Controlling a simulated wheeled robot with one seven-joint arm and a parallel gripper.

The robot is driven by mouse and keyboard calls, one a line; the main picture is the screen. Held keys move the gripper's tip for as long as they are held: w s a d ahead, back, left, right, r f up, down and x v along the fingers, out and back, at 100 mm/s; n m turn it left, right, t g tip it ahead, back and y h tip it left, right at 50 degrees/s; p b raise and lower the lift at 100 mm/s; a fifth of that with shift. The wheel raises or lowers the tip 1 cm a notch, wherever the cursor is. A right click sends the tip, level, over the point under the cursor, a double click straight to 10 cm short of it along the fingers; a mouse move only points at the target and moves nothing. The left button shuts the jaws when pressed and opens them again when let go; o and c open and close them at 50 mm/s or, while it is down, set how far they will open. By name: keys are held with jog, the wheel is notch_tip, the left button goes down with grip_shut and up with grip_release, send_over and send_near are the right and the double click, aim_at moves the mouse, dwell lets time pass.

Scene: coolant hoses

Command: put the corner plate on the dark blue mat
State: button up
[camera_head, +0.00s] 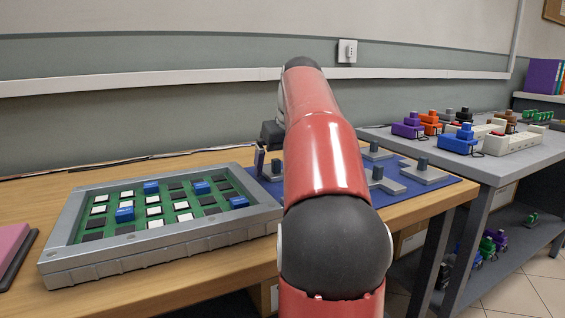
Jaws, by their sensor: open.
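The dark blue mat (443,186) lies on the right part of the wooden table. Several grey plates with upright dark grey blocks stand on it, including one at the back (377,153), one at the right (425,175) and one nearer the front (386,184). I cannot tell which of these, if any, is the corner plate. My gripper (267,166) is open, low near the left end of the mat, behind the tray's right corner. My red arm hides the middle of the mat and whatever lies behind it.
A grey-rimmed tray (160,247) with a green board and white, black and blue blocks fills the table's left. A pink item (10,243) lies at the far left. A grey side table (480,160) at the right holds colored parts. A wall is behind.

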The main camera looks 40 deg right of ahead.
jog(key=p+v, duration=0.4)
jog(key=v, duration=0.8)
jog(key=shift+s, duration=0.1)
